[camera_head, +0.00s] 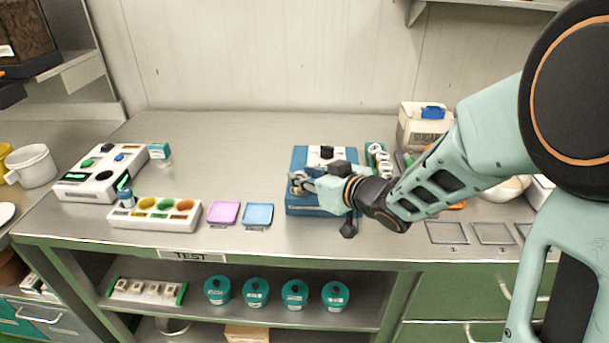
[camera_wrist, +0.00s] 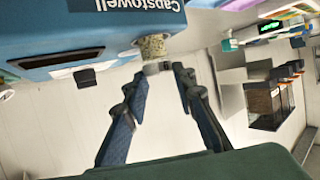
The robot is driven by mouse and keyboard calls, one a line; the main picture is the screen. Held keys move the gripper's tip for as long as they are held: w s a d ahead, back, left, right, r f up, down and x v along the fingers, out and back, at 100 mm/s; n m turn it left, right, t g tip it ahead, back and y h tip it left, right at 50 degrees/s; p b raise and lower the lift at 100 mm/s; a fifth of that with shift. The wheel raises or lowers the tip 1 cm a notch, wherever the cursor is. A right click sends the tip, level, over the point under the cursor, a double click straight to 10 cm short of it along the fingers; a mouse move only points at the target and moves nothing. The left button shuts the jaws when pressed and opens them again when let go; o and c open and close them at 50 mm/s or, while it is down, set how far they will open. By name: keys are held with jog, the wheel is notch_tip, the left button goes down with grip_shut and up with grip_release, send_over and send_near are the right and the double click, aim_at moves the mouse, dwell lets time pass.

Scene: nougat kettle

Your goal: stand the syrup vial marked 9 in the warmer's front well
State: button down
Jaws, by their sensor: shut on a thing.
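My gripper (camera_head: 303,184) is at the front left of a blue machine (camera_head: 325,160), lettered "Capstowell" in the wrist view (camera_wrist: 50,25). In the wrist view its fingertips (camera_wrist: 160,80) close on a small grey piece (camera_wrist: 157,68), just in front of a speckled beige cylinder (camera_wrist: 152,46) at the machine's side. I cannot tell whether the held piece is part of a vial. Several white-topped vials (camera_head: 379,160) stand in a green rack right of the machine. No number 9 is readable, and I cannot tell for sure which device is the warmer.
A white device (camera_head: 98,172) with a green display stands at left. A white block (camera_head: 155,216) with coloured round wells and a blue-capped vial (camera_head: 125,198) is nearer the front. Pink (camera_head: 223,212) and blue (camera_head: 258,214) trays lie beside it. The mid-back counter is clear.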

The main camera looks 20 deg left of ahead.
jog(key=shift+f+b, duration=0.3)
jog(key=shift+f, duration=0.1)
jog(key=c, duration=1.9)
grip_release()
jog(key=shift+p+v, duration=0.6)
jog(key=shift+v, duration=0.4)
jog(key=p+v, duration=0.4)
jog(key=v, duration=0.5)
